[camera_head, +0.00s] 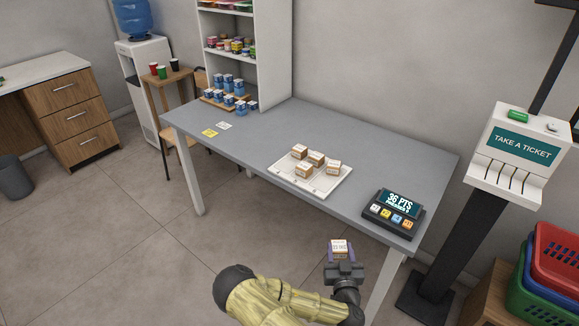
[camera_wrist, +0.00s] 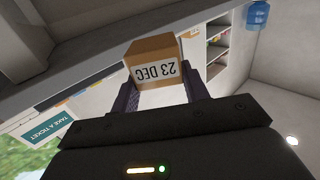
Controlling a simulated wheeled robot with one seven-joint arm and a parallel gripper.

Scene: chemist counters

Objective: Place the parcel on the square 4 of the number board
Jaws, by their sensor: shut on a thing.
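My gripper (camera_head: 340,256) is shut on a small brown cardboard parcel (camera_head: 339,246) with a white label. It holds the parcel in the air off the table's front edge, near the right end. In the wrist view the parcel (camera_wrist: 152,50) sits between the two purple fingers, and its label reads "23 DEC" upside down. A white board or tray (camera_head: 312,190) lies on the grey table with several similar brown parcels (camera_head: 316,158) on it. Small marks show along its front edge, but I cannot read any numbers, so I cannot tell which square is 4.
A dark device (camera_head: 394,214) showing "36 PTS" stands on the table (camera_head: 260,140), right of the board. A ticket stand (camera_head: 515,160) rises to the right.

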